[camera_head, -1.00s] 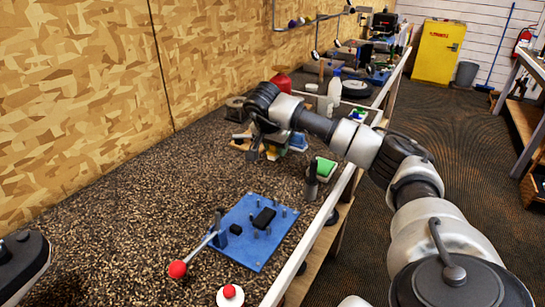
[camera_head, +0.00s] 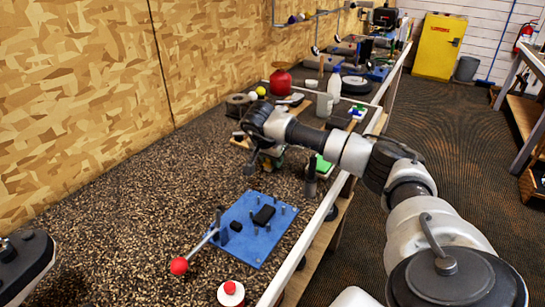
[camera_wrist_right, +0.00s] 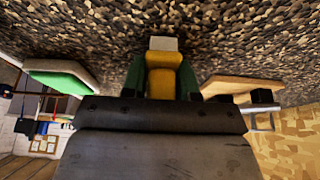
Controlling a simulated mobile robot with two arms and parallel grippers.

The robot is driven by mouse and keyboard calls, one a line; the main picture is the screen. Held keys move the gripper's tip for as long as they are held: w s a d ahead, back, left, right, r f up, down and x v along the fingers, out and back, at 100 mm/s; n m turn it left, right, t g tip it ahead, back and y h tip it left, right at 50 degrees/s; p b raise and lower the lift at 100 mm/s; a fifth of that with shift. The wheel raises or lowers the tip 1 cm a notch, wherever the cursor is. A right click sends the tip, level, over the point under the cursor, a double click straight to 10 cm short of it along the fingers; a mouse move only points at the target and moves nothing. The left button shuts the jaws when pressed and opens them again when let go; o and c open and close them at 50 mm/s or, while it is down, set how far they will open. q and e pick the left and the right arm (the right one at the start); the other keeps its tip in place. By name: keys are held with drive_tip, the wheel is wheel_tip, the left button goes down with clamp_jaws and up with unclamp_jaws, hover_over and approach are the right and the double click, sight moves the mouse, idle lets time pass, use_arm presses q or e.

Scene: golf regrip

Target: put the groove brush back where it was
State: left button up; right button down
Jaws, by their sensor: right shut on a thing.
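My right gripper (camera_head: 262,165) is low over the speckled bench, beyond the blue plate. In the right wrist view it (camera_wrist_right: 162,84) is shut on a yellow piece with a pale block at its end, which I take as the groove brush (camera_wrist_right: 162,62). Green parts flank the yellow piece on both sides. The brush is mostly hidden by my wrist in the head view. Whether it touches the bench I cannot tell. Part of my left arm shows at the lower left; its fingertips are out of view.
The blue plate (camera_head: 250,244) with pegs and a red-knobbed lever (camera_head: 179,265) stands nearer. A green-and-white block (camera_head: 324,166) is right of my gripper; a tan wooden piece (camera_wrist_right: 238,87) lies on its other side. A red container (camera_head: 281,83) and white bottle (camera_head: 334,85) are farther back.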

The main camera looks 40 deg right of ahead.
drive_tip(key=shift+s+f, duration=0.1)
drive_tip(key=shift+f, duration=0.05)
drive_tip(key=c, duration=1.2)
unclamp_jaws()
drive_tip(key=o, duration=0.3)
drive_tip(key=shift+a+f, duration=0.15)
drive_tip(key=shift+f, duration=0.05)
drive_tip(key=shift+o, duration=0.2)
drive_tip(key=shift+f, duration=0.1)
drive_tip(key=shift+r+b, duration=0.4)
drive_tip(key=v, duration=1.1)
drive_tip(key=shift+b, duration=0.4)
drive_tip(key=shift+r, duration=0.15)
